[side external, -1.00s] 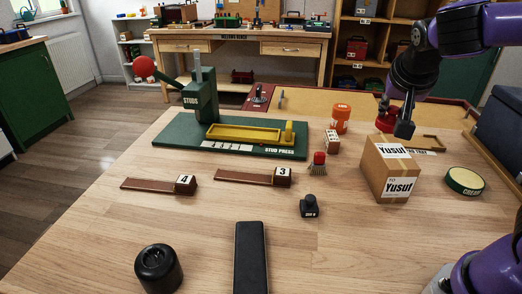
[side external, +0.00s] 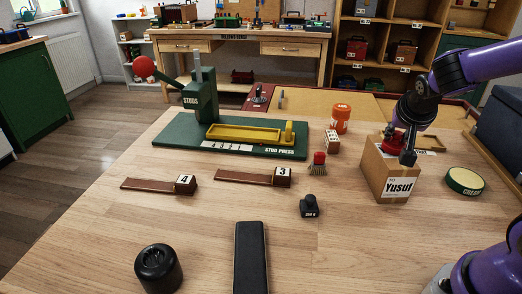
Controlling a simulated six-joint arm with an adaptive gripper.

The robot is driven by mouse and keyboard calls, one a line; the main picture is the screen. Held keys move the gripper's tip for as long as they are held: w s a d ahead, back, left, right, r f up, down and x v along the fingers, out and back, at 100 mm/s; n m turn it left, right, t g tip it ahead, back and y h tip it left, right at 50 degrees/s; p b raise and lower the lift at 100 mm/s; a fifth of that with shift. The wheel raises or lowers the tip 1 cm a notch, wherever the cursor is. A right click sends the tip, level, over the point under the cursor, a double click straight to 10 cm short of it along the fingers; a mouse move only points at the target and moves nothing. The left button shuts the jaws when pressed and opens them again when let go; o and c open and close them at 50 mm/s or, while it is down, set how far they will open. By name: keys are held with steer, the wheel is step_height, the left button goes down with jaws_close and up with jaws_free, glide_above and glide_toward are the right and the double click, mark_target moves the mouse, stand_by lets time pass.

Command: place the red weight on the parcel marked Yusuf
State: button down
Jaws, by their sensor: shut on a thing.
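The parcel marked Yusuf (side external: 388,178) is a brown cardboard box with a white label, standing upright on the right of the wooden table. My gripper (side external: 399,149) is over the top of the parcel, shut on the red weight (side external: 394,141). The weight is at the parcel's top face; I cannot tell whether it touches it. The fingers partly hide the weight and the top of the parcel.
A round green tin (side external: 465,181) stands right of the parcel. The green stud press (side external: 200,110) stands further left.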

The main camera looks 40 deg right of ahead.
steer(key=shift+f, duration=0.15)
steer(key=c, duration=0.7)
jaws_free()
steer(key=shift+r, duration=0.25)
steer(key=v, duration=1.2)
steer(key=s+a+f+n+y, duration=0.1)
steer(key=a+n+y, duration=0.1)
steer(key=a+n, duration=0.1)
steer(key=s+a+f+n+y, duration=0.1)
steer(key=a+n+y, duration=0.1)
steer(key=a+n, duration=0.2)
steer(key=s+a+f+n+t+y, duration=0.1)
steer(key=a+f+n+y, duration=0.1)
steer(key=a+n, duration=0.1)
steer(key=shift+s+a+f+n, duration=0.1)
steer(key=shift+a+f+n, duration=0.1)
steer(key=shift+n, duration=0.2)
